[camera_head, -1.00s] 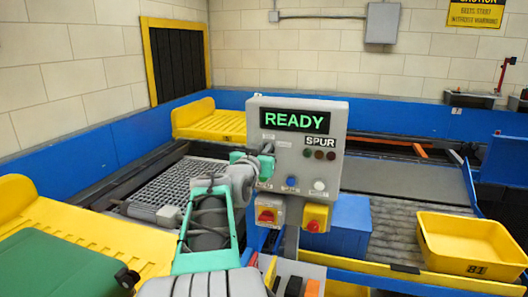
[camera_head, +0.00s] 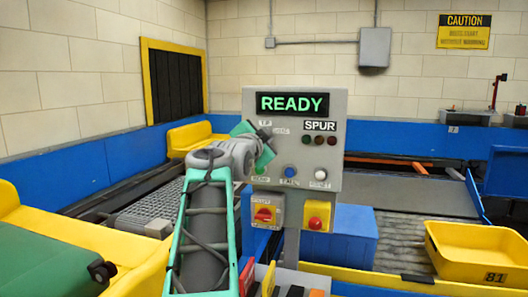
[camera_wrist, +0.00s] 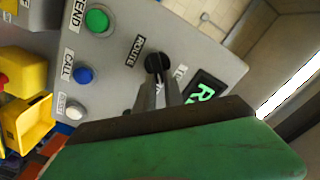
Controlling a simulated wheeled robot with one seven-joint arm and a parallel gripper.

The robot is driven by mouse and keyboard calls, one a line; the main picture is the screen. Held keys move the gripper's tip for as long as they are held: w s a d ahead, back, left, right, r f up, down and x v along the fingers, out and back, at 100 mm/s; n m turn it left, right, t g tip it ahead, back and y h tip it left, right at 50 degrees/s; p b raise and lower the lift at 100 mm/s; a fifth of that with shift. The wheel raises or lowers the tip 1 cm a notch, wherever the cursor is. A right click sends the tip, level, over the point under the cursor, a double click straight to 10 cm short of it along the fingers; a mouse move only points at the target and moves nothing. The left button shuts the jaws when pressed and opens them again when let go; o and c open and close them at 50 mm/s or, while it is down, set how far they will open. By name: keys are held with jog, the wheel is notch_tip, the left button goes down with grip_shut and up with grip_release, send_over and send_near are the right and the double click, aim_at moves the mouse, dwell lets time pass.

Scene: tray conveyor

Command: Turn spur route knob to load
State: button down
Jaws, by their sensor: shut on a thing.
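The route knob (camera_wrist: 155,63) is a small black knob on the grey control panel (camera_wrist: 120,75), beside the label "ROUTE" in the wrist view. My gripper (camera_wrist: 157,88) is shut on it, with both grey fingertips at the knob. The knob's pointer and the position it is turned to cannot be made out. In the head view my gripper (camera_head: 264,138) reaches the left side of the panel (camera_head: 250,100) and hides the knob; its green body is tilted. The panel's display (camera_head: 292,103) reads "READY" in green, with a "SPUR" label below it.
The panel also bears a green button (camera_wrist: 97,20), a blue button (camera_head: 290,172) and a white button (camera_head: 320,174). Below hang a red rotary switch (camera_head: 264,214) and a red push button (camera_head: 315,222) on yellow. A yellow tray (camera_head: 455,265) stands at right.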

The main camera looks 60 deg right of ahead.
jog(key=shift+s+f+m+b, duration=0.15)
jog(key=shift+f+m+b, duration=0.1)
jog(key=shift+m+b, duration=0.9)
jog(key=shift+r, duration=0.1)
jog(key=c, duration=1.4)
grip_release()
jog(key=shift+c, duration=0.2)
jog(key=s+a+b, duration=0.1)
jog(key=a, duration=0.6)
jog(key=shift+a, duration=0.3)
